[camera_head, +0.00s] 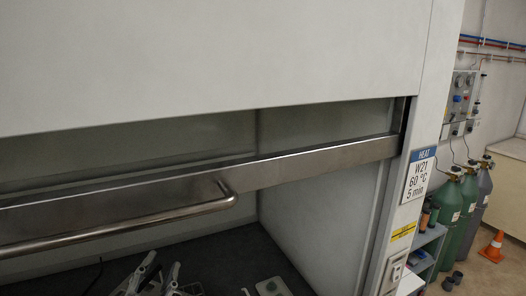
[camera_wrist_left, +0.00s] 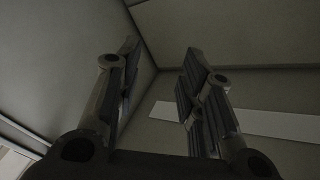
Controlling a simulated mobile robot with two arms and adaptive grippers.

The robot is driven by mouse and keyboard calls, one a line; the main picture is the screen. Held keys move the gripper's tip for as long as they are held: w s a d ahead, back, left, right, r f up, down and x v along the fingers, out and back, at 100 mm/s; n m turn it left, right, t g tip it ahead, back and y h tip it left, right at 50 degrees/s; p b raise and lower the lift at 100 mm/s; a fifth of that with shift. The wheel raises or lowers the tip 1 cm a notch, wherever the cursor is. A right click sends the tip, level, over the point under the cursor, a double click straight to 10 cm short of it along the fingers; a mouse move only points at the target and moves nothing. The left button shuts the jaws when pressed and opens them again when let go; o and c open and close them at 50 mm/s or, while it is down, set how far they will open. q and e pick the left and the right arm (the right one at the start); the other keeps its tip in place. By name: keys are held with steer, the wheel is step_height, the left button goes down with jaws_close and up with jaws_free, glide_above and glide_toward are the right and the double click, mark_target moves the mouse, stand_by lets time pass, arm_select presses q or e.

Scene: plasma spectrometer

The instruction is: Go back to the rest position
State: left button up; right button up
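My left gripper (camera_head: 157,280) shows at the bottom edge of the head view, low inside the fume hood, beneath the sash handle and over the dark work surface (camera_head: 225,262). In the left wrist view the two dark fingers of the left gripper (camera_wrist_left: 160,75) stand well apart with nothing between them, so it is open and empty. They point toward a corner of pale walls. Most of the left arm is hidden or out of the picture. My right gripper is not in view.
The hood's partly raised sash (camera_head: 200,55) has a metal rail and a protruding bar handle (camera_head: 110,232). A small grey object (camera_head: 272,287) lies at the bottom edge. Green gas cylinders (camera_head: 450,210) and an orange cone (camera_head: 494,246) stand outside, right of the hood.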

arm_select(q)
steer(key=s+a+f+n+g+y, duration=0.15)
steer(key=s+f+g, duration=0.3)
steer(key=f, duration=0.45)
steer(key=s+a+f+n+g+y, duration=0.1)
steer(key=s+f+n+g, duration=0.3)
steer(key=f, duration=0.5)
steer(key=s+d+f+g+h, duration=0.1)
steer(key=s+f+g, duration=0.35)
steer(key=s, duration=0.35)
steer(key=s+d+f+g+h, duration=0.1)
steer(key=s+d+f+g, duration=0.15)
steer(key=s+f, duration=0.45)
steer(key=s+f+g+b, duration=0.25)
steer(key=f+b, duration=0.35)
steer(key=f, duration=2.5)
steer(key=s+a+f+b, duration=0.2)
steer(key=s+f, duration=0.6)
steer(key=f, duration=0.2)
steer(key=s+a+f+b, duration=0.1)
steer(key=s+f+b, duration=0.2)
steer(key=s+f, duration=0.5)
step_height(320, 180, down, 2)
steer(key=shift+s+a+m, duration=0.35)
steer(key=shift+s, duration=0.05)
steer(key=shift+s, duration=0.15)
